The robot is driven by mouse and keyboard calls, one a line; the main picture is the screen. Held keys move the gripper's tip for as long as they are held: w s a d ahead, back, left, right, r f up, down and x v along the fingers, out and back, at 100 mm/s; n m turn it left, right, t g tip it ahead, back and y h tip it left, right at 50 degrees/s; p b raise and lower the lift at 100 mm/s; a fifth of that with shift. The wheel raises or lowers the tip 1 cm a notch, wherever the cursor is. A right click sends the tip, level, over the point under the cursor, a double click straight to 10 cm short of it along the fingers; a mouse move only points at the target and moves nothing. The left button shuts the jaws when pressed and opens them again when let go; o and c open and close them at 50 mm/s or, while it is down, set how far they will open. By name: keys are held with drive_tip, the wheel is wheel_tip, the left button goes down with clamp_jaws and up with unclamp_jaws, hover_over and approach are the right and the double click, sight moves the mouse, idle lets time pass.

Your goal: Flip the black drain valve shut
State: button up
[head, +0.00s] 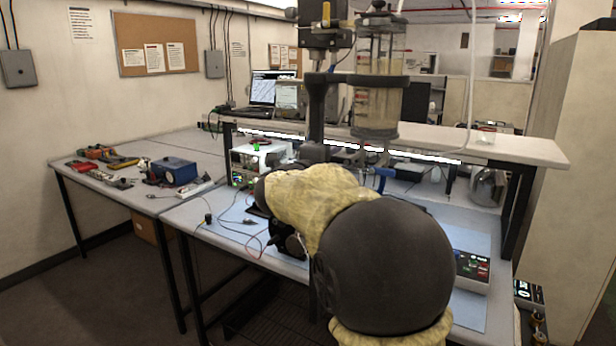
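A sealed clear cylinder (380,100) with pale cloudy contents is held by a dark clamp on a stand at the bench's back. Fittings sit under it, with a blue lever (384,178) hanging just below and to the right. I cannot make out a black drain valve for certain; my arm covers part of the area under the cylinder. My arm, in a tan cloth sleeve, fills the lower middle. Dark parts show at the sleeve's far left end, over the bench, left of and below the cylinder. My gripper's fingers cannot be made out there.
A raised shelf (505,148) runs along the back with a laptop (268,92). A lit power supply (258,158), cables and a blue mat (225,232) lie left of my arm. A panelled instrument (472,268) lies right. A blue box (173,170) stands on the left table.

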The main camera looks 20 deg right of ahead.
drive_tip(key=b+v, duration=0.3)
drive_tip(key=v, duration=1.3)
drive_tip(key=w+a+f+n+t+y+p, duration=0.2)
drive_tip(key=w+a+f+n+t+y, duration=0.35)
drive_tip(key=n, duration=0.65)
wheel_tip(320, 180, down, 9)
drive_tip(key=s+a+n+g+y+p, duration=0.1)
drive_tip(key=s+n+g+y+p, duration=0.15)
drive_tip(key=n+y, duration=0.55)
drive_tip(key=s+d+f+n+g+p, duration=0.1)
drive_tip(key=s+d+f+n+g, duration=0.2)
drive_tip(key=s+f+n+g, duration=0.5)
drive_tip(key=s+f+g, duration=0.3)
drive_tip(key=s+f, duration=0.6)
drive_tip(key=s, duration=0.2)
drive_tip(key=shift+s+d+f+n+y+p, duration=0.15)
drive_tip(key=shift+s+f+n+y+p, duration=0.15)
drive_tip(key=shift+f+y+p, duration=0.1)
